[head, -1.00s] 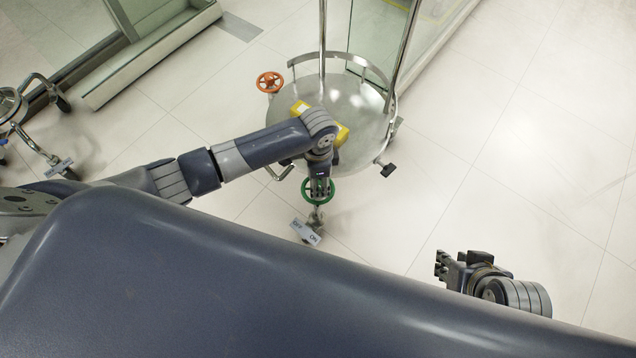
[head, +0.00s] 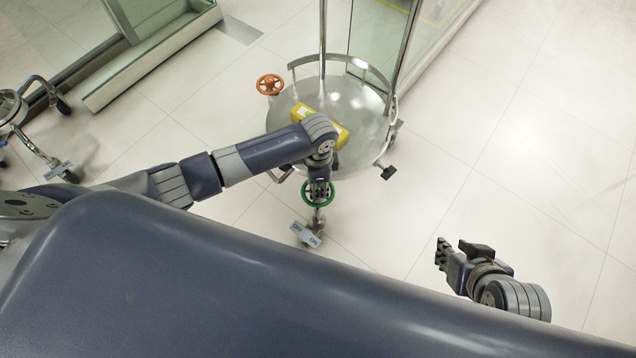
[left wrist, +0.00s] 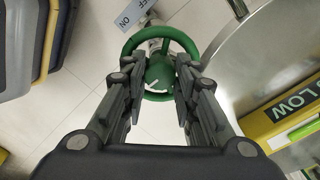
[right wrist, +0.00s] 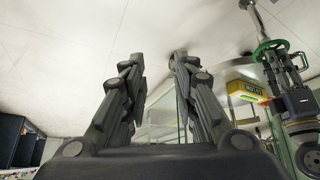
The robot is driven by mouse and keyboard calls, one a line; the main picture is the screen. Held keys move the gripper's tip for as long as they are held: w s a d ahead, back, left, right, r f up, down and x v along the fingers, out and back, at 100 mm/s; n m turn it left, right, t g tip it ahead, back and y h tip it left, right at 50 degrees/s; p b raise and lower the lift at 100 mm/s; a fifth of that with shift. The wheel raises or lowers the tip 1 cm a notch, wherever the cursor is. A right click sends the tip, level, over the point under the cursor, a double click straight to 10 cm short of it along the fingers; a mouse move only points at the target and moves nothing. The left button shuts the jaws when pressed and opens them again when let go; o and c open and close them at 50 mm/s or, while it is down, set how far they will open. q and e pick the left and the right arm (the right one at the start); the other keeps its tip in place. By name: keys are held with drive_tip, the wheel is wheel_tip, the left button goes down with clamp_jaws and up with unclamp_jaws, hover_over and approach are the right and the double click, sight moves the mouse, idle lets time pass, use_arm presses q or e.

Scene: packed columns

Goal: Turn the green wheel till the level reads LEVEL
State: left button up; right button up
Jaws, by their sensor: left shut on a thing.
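The green wheel (head: 318,204) is at the near edge of a round metal plate (head: 355,110). My left gripper (head: 318,191) is shut on it; in the left wrist view the fingers (left wrist: 160,78) reach on both sides of the wheel's hub (left wrist: 158,70). The yellow level (head: 303,112) lies on the plate, partly hidden by my left arm. In the left wrist view the level (left wrist: 290,112) is cut off by the frame, with "LOW" readable on its dark label and a bright green strip beside it. My right gripper (head: 440,254) is open and empty, clear of the plate.
An orange wheel (head: 270,84) sits at the plate's far left. A curved rail and metal posts (head: 323,40) stand at the back. An OFF/ON sign (head: 305,234) is just below the green wheel. Open floor (head: 500,150) lies to the right.

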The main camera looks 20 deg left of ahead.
use_arm(q)
drive_tip(key=shift+r+m+p, duration=0.15)
drive_tip(key=shift+m+p, duration=0.35)
drive_tip(key=shift+p, duration=0.1)
drive_tip(key=shift+m+p, duration=1.1)
drive_tip(key=shift+m, duration=0.1)
use_arm(e)
drive_tip(key=s+d+r+g, duration=0.1)
drive_tip(key=s+d+g, duration=0.15)
drive_tip(key=s, duration=0.35)
use_arm(q)
drive_tip(key=m+p, duration=0.1)
drive_tip(key=m, duration=0.2)
drive_tip(key=shift+m+p, duration=0.35)
drive_tip(key=shift+m, duration=0.05)
drive_tip(key=shift+d+m, duration=0.1)
drive_tip(key=shift+m, duration=0.8)
use_arm(e)
drive_tip(key=s+x, duration=0.1)
drive_tip(key=x, duration=0.9)
drive_tip(key=shift+a+f+g+h, duration=0.2)
drive_tip(key=shift+a+g+h, duration=0.15)
drive_tip(key=shift+g, duration=0.1)
drive_tip(key=shift+s, duration=0.1)
use_arm(q)
drive_tip(key=o, duration=1)
drive_tip(key=shift+o, duration=0.2)
